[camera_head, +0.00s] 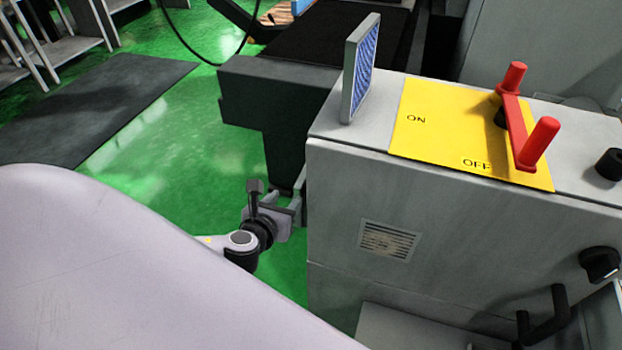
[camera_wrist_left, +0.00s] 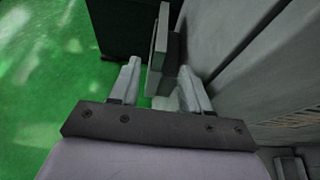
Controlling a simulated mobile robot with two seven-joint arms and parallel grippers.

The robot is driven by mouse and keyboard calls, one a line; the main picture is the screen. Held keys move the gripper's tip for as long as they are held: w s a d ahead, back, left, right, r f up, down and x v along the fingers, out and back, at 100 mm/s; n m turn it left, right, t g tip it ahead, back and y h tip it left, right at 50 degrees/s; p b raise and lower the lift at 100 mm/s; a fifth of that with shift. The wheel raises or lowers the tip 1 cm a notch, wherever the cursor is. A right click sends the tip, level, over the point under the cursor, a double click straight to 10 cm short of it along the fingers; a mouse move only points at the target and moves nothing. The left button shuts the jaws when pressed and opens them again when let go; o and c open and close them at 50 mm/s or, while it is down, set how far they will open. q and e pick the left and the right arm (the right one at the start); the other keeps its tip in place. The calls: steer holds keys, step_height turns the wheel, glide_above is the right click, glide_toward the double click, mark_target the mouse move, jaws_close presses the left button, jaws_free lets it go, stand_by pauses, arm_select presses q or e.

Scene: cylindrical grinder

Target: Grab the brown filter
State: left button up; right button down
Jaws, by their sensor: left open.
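No plainly brown loose filter shows. A grey-framed slab (camera_wrist_left: 159,50) stands edge-on by the cabinet's side in the left wrist view; its face is dark and its colour hard to tell. My left gripper (camera_head: 285,203) is low beside the cabinet's left side in the head view. In the wrist view the open left gripper (camera_wrist_left: 160,78) has its fingers on either side of the slab's lower end. I cannot tell whether they touch it. A grey-framed filter with a blue face (camera_head: 361,68) stands upright on the cabinet top. My right gripper is not in view.
The grey cabinet (camera_head: 340,190) stands close to the right of my left gripper. It has a slatted vent with a brownish inside (camera_head: 388,240) and a red switch handle (camera_head: 522,120) on a yellow plate. A dark machine base (camera_head: 270,110) lies behind. Green floor (camera_head: 180,170) is free to the left.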

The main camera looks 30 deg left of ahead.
mark_target(301, 182)
arm_select(q)
steer(key=x, duration=0.5)
steer(key=shift+w+a+f+b, duration=0.1)
steer(key=shift+w+b, duration=0.1)
steer(key=shift+b, duration=0.1)
steer(key=shift+b+x, duration=0.45)
steer(key=shift+x, duration=2.65)
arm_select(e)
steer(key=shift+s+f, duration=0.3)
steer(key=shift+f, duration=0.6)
arm_select(q)
jaws_close()
